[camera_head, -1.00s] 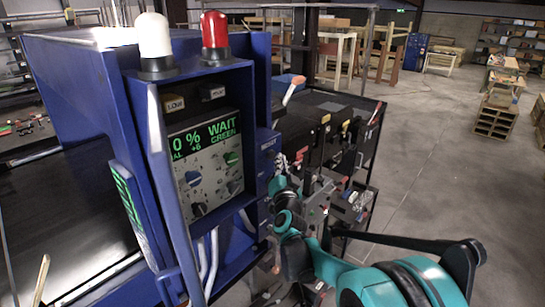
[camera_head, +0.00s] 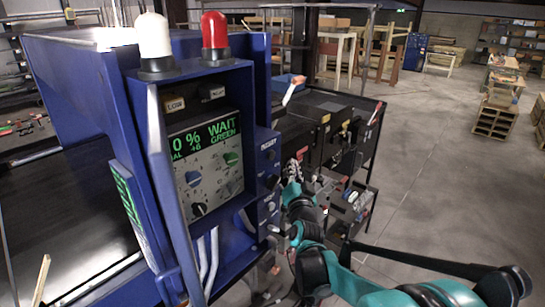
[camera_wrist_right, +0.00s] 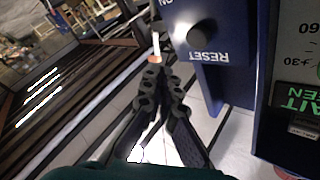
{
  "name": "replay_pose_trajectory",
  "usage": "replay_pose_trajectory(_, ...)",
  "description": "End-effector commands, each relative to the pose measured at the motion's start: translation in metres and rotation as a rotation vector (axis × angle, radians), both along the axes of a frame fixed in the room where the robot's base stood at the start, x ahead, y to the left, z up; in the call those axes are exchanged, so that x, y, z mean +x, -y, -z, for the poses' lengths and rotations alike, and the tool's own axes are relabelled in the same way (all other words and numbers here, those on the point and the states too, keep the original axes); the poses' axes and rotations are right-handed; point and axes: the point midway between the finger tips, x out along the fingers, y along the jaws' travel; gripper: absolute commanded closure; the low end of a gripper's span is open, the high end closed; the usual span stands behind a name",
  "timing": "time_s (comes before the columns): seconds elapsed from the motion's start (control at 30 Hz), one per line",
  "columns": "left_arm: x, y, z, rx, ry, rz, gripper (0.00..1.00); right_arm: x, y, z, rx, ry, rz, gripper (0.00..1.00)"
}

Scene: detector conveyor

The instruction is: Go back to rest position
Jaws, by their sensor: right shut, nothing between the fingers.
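My right gripper (camera_head: 291,172) is beside the right side of the blue detector machine (camera_head: 263,75), in front of the dark tool rack. In the right wrist view its black fingers (camera_wrist_right: 155,72) are together and empty. There the tips are just left of a blue box labelled RESET with a black knob (camera_wrist_right: 202,35), and I see no contact. The teal right arm (camera_head: 310,270) comes in from the lower right. My left gripper is in neither view.
The machine carries a white lamp (camera_head: 154,42), a red lamp (camera_head: 215,35) and a panel reading WAIT GREEN (camera_head: 208,133). A dark conveyor (camera_head: 65,225) lies at left. The dark rack (camera_head: 335,105) stands behind my gripper. Open floor (camera_head: 440,160) lies to the right.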

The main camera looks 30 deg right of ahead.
Motion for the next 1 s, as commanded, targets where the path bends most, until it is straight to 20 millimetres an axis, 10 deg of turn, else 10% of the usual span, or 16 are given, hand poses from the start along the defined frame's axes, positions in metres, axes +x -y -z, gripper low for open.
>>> replay_pose_trajectory(0.47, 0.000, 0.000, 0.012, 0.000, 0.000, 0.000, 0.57, -0.001, -0.010, 0.014, -0.008, -0.030, -0.022, 1.00)
replay_pose_trajectory(0.73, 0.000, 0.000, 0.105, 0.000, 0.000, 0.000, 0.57, -0.033, -0.100, 0.139, -0.094, -0.323, -0.219, 1.00)
replay_pose_trajectory(1.0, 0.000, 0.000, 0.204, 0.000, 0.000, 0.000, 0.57, -0.119, -0.180, 0.302, -0.227, -0.702, -0.427, 1.00)
